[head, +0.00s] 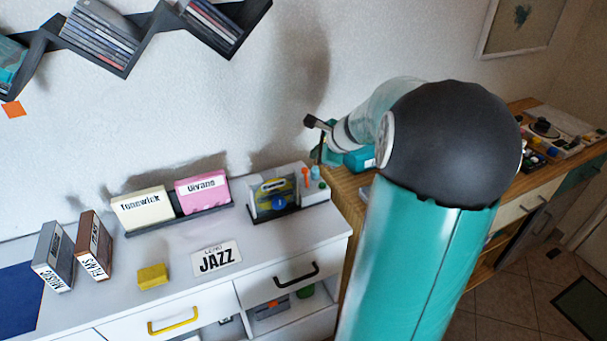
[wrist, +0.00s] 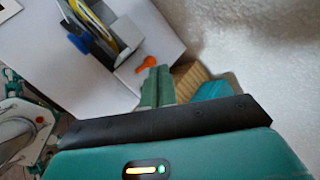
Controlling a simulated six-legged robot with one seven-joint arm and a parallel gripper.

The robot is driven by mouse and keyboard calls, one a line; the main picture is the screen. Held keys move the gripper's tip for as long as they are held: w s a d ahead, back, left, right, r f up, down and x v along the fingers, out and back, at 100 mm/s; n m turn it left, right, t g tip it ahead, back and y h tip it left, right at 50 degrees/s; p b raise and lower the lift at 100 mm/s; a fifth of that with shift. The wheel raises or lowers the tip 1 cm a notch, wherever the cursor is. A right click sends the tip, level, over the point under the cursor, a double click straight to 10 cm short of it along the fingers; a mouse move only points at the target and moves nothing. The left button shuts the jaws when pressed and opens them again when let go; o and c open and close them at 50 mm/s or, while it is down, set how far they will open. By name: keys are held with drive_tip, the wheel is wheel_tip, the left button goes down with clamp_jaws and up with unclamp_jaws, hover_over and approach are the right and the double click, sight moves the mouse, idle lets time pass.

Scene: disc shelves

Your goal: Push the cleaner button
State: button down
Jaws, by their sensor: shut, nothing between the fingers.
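The cleaner (head: 277,194) is a pale box with a grey front, a yellow disc case and a blue round part, at the right end of the white cabinet. An orange upright piece (head: 305,174) and a small pale knob with a teal top (head: 315,173) stand at its right end; I cannot tell which is the button. The wrist view shows part of the cleaner (wrist: 100,28) at the top and the orange piece (wrist: 147,64) near my fingertips. My gripper (wrist: 156,82) is shut and empty; contact with the cleaner cannot be told.
Pink (head: 203,192) and cream (head: 141,209) cases stand left of the cleaner. A JAZZ card (head: 216,258) and a yellow block (head: 153,276) lie in front. A dark zigzag shelf (head: 120,62) hangs above. A wooden counter (head: 345,187) lies to the right.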

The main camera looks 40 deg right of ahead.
sight(325, 187)
drive_tip(key=d, duration=0.1)
drive_tip(key=d+m, duration=0.1)
drive_tip(key=d, duration=0.1)
drive_tip(key=shift+s+d+f+m, duration=0.1)
drive_tip(key=shift+s+f+m, duration=0.15)
drive_tip(key=shift+s+m, duration=0.15)
drive_tip(key=shift+f, duration=4.45)
drive_tip(key=shift+f, duration=0.4)
drive_tip(key=shift+f, duration=0.45)
drive_tip(key=shift+r, duration=0.9)
